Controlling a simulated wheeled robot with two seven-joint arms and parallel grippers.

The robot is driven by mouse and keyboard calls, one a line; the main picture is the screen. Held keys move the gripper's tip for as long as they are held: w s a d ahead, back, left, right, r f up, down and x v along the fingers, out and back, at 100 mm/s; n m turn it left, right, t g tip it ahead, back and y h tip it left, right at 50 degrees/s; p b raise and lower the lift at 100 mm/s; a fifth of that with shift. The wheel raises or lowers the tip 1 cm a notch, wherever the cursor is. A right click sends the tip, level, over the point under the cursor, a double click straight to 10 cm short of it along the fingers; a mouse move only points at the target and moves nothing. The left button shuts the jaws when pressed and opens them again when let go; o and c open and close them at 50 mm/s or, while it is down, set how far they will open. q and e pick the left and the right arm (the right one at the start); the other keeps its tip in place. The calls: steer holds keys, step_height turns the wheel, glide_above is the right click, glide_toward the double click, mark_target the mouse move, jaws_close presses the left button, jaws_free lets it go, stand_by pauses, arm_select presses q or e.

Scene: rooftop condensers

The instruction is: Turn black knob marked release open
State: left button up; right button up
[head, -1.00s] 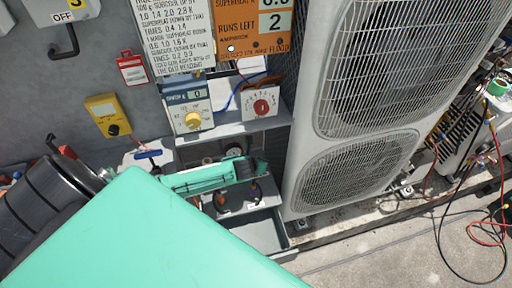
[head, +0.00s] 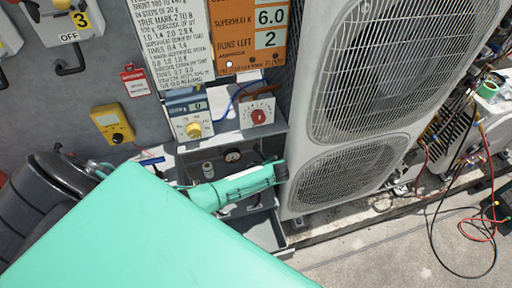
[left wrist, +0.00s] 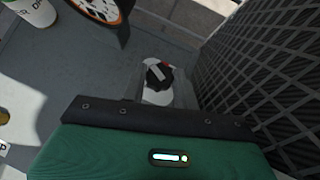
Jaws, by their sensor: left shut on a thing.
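The black knob (left wrist: 160,75) shows in the left wrist view, with a light pointer bar and a red mark, on a pale round base. In the head view it is hidden behind my left gripper. My left gripper (head: 281,172) reaches in from the left over the grey shelf unit, beside the condenser. The "release" marking is not readable. My right gripper is not in view.
A box with a yellow knob (head: 193,129) and a box with a red knob (head: 257,115) stand on the shelf above. A yellow meter (head: 113,123) hangs on the wall. The large condenser (head: 300,150) stands close on the right. Hoses (head: 437,225) lie on the floor at far right.

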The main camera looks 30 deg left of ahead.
arm_select(q)
steer(key=shift+w+n+g+y, duration=0.1)
steer(key=shift+n+g+y, duration=0.2)
steer(key=shift+n+g, duration=0.65)
steer(key=shift+n, duration=0.25)
steer(key=o, duration=1)
